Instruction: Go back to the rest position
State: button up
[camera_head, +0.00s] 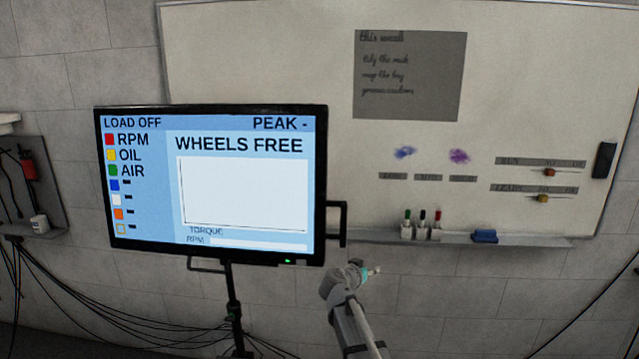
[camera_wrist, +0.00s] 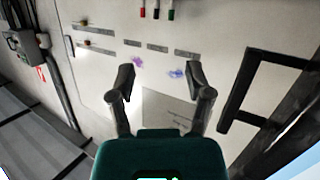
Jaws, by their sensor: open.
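My gripper (camera_wrist: 158,80) shows in the wrist view with its two dark fingers spread wide apart and nothing between them. It faces the whiteboard (camera_wrist: 105,75), which appears upside down there. In the head view my arm rises from the bottom, right of the monitor (camera_head: 250,195). Its end is below the whiteboard's tray; the fingers cannot be made out there. The monitor reads "WHEELS FREE" and "LOAD OFF".
A black handle (camera_head: 343,224) juts from the monitor's right side; this handle (camera_wrist: 232,100) is close to the right of my gripper in the wrist view. Markers (camera_head: 421,226) and a blue eraser (camera_head: 484,236) sit on the whiteboard tray. Cables hang at the left.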

jog(key=s+d+f+g, duration=0.4)
jog(key=s+d+f, duration=0.15)
jog(key=s, duration=0.25)
jog(key=s+a+f+n+g+y, duration=0.1)
jog(key=s+f+g+y, duration=0.3)
jog(key=s, duration=0.6)
jog(key=s+a+f+n+g+y+b, duration=0.1)
jog(key=s+f+n+g+y, duration=0.3)
jog(key=s, duration=0.7)
jog(key=shift+a+f+n, duration=0.3)
jog(key=shift+a+f, duration=0.05)
jog(key=shift+f, duration=0.25)
